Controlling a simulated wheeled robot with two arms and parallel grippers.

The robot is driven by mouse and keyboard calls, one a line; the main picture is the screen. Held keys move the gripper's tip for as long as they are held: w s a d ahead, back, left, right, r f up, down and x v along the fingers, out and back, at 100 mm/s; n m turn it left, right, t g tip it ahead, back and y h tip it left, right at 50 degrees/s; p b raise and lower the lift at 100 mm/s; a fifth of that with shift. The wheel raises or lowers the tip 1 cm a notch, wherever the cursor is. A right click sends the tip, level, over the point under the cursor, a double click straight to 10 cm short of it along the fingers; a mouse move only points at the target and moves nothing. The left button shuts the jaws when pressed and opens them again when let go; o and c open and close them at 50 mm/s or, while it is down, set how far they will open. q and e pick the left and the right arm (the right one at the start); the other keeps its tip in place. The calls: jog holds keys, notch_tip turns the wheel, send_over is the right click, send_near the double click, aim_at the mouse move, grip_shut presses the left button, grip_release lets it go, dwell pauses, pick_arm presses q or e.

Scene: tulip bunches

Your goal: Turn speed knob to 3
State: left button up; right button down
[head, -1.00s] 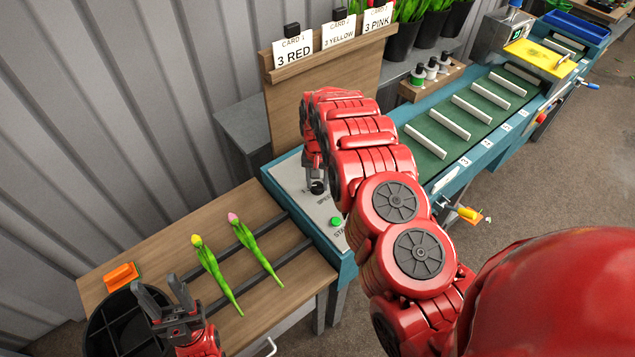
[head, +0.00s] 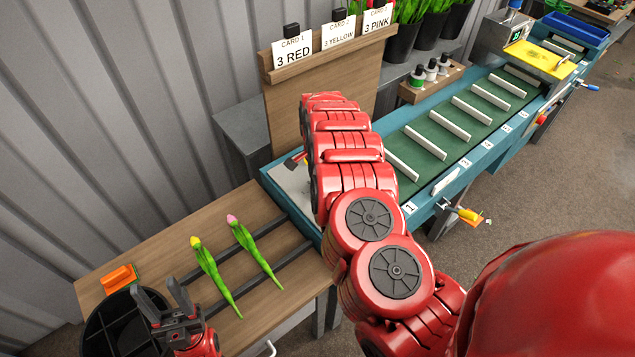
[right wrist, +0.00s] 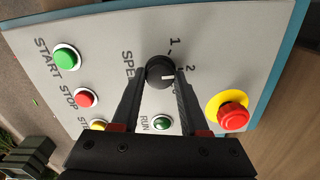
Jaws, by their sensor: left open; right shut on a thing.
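The black speed knob (right wrist: 157,70) with a white pointer line sits on the grey control panel (right wrist: 110,30). Its pointer faces right in the right wrist view, toward the side where the "2" (right wrist: 190,68) is printed. The "1" (right wrist: 173,43) is above it; a further mark is mostly covered by a finger. My right gripper (right wrist: 163,76) is shut on the knob, one finger on each side. In the head view my right arm hides the knob and that gripper. My left gripper (head: 163,297) is open and empty above the black round bin (head: 100,335).
Two tulips (head: 210,272) lie on the wooden table (head: 165,240). A slatted green conveyor (head: 430,145) runs to the right.

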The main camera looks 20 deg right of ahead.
jog(key=m, duration=0.2)
jog(key=shift+m, duration=0.4)
jog(key=m, duration=0.2)
jog(key=shift+m+b, duration=0.3)
jog(key=shift+m, duration=0.1)
jog(key=m+b, duration=0.2)
jog(key=m, duration=0.2)
jog(key=shift+m, duration=0.4)
jog(key=shift+m+b, duration=0.55)
jog(key=shift+m, duration=0.35)
jog(key=shift+r, duration=0.1)
jog(key=shift+c, duration=2.1)
grip_release()
